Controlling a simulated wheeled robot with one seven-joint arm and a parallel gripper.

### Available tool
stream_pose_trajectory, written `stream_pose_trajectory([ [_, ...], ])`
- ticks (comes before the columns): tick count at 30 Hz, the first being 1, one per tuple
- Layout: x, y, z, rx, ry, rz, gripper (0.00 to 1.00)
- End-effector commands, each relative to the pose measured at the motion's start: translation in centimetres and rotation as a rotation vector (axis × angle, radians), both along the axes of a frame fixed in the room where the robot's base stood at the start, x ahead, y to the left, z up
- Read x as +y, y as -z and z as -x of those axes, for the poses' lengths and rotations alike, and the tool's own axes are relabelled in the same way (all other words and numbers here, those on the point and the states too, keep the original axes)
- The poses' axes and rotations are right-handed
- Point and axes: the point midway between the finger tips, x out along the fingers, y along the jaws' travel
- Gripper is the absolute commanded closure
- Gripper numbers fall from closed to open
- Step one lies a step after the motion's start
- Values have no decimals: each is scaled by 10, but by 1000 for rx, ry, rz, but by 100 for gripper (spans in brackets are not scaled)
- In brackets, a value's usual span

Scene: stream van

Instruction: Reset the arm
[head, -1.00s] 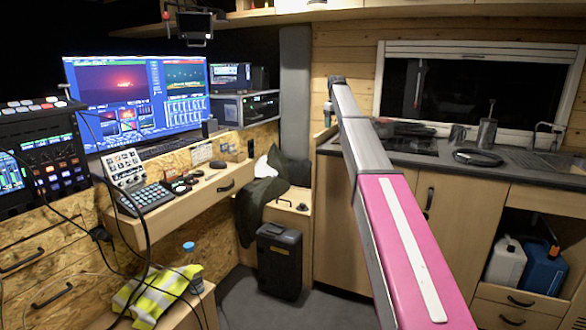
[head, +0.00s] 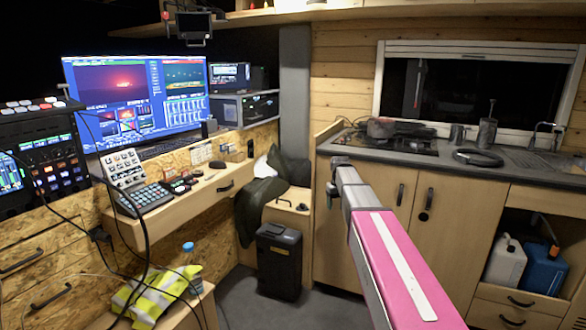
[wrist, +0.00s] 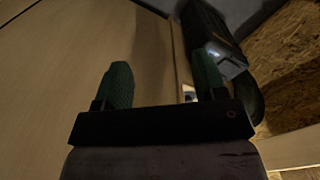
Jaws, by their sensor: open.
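My gripper (wrist: 162,85) shows in the wrist view with its two green fingertips wide apart and nothing between them. Behind the fingers is a pale wooden panel, with a dark case at the upper right. In the head view my pink and grey arm reaches from the lower right toward the kitchen cabinets, and my gripper itself cannot be made out there.
A black case (head: 279,262) stands on the floor left of my arm. The counter (head: 470,165) with a hob (head: 385,142) and sink runs behind it. A desk (head: 190,205) with keyboards and screens (head: 137,95) is on the left. Grey floor is free in front of the case.

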Motion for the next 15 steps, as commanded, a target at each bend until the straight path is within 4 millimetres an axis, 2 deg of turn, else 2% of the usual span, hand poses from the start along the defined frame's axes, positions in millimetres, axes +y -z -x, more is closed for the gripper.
stream_pose_trajectory([
  [1, 0, 22, 34, 4, 18, 0, 35],
  [6, 0, 81, 110, 3, 83, 0, 35],
  [12, 0, 134, 202, 2, 161, 0, 35],
  [15, 0, 153, 242, 2, 195, 0, 35],
])
